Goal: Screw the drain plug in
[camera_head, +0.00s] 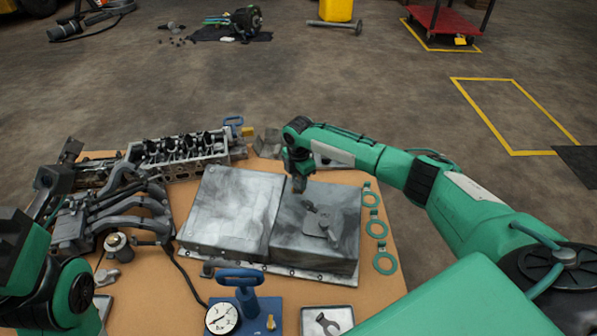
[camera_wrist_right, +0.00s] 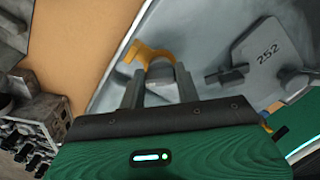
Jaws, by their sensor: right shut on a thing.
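The large grey metal pan (camera_head: 232,212) lies on the workbench, its two raised blocks upward. My right gripper (camera_head: 300,184) is above the back of the right block, pointing down. In the right wrist view, its two fingers (camera_wrist_right: 159,88) are shut on a small, dull grey-brown round piece (camera_wrist_right: 161,69), seemingly the drain plug. An orange curved piece (camera_wrist_right: 152,52) sits at its far side, over the pan. I cannot tell whether the piece touches the pan, and no hole shows. My left gripper (camera_head: 62,165) seems to be the dark part at the far left; its fingers are unclear.
A plate marked 252 (camera_wrist_right: 268,58) lies on the pan near the right gripper. Several green rings (camera_head: 377,228) line the bench's right side. A cylinder head (camera_head: 180,152), dark manifold (camera_head: 125,212), gauge (camera_head: 221,318) and blue-handled tool (camera_head: 242,282) crowd the rest.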

